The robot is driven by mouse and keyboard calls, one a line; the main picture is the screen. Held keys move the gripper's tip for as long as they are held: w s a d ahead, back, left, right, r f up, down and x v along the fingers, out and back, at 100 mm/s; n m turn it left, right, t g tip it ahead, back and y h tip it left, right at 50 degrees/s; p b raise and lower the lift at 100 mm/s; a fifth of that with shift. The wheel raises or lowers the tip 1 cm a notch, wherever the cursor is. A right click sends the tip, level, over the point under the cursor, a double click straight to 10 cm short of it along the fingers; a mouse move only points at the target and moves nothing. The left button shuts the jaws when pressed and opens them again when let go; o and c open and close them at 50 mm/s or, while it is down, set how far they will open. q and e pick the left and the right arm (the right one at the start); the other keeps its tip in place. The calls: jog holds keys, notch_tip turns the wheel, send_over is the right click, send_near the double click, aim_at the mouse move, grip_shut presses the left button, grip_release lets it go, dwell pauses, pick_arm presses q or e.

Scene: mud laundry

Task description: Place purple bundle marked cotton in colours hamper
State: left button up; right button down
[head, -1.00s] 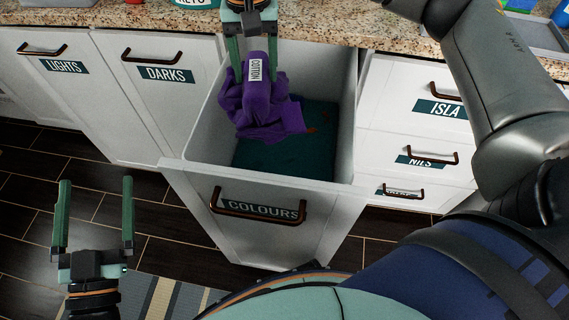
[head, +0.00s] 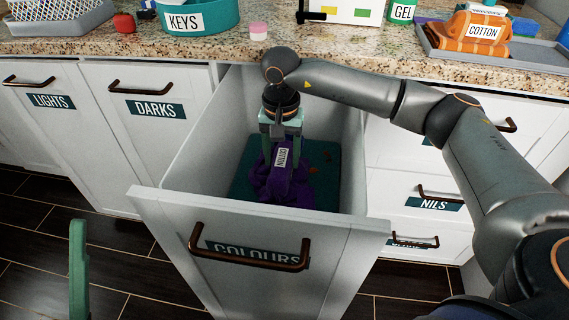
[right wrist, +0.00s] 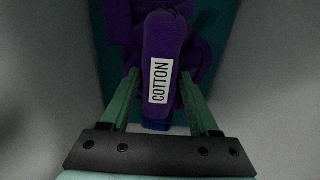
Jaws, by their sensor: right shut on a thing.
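The purple bundle (head: 285,187) with a white COTTON label is down inside the open COLOURS hamper (head: 258,240), low near its teal bottom. My right gripper (head: 281,150) reaches down into the hamper and is shut on the bundle. In the right wrist view the bundle (right wrist: 165,50) sits between the two green fingers, its label facing the camera. I cannot tell whether the bundle touches the bottom. One finger of my left gripper (head: 79,270) shows at the lower left, outside the hamper; its other finger is out of view.
The closed LIGHTS (head: 45,120) and DARKS (head: 150,130) fronts are to the left. Closed drawers, one marked NILS (head: 430,204), are to the right. On the counter stand a teal KEYS tub (head: 195,18) and a grey tray (head: 500,58) with an orange COTTON bundle (head: 470,35).

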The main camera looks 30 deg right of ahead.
aim_at(284, 144)
notch_tip(284, 144, down, 4)
jog(key=shift+r+b, duration=0.25)
jog(key=shift+b, duration=0.05)
jog(key=shift+w+d, duration=0.3)
jog(key=shift+w, duration=0.15)
jog(key=shift+w+d+b, duration=0.5)
jog(key=shift+w+d, duration=0.45)
jog(key=shift+w, duration=0.3)
jog(key=shift+s+f+b, duration=0.1)
jog(key=shift+f+b, duration=0.2)
jog(key=shift+f, duration=0.15)
jog(key=shift+f, duration=0.1)
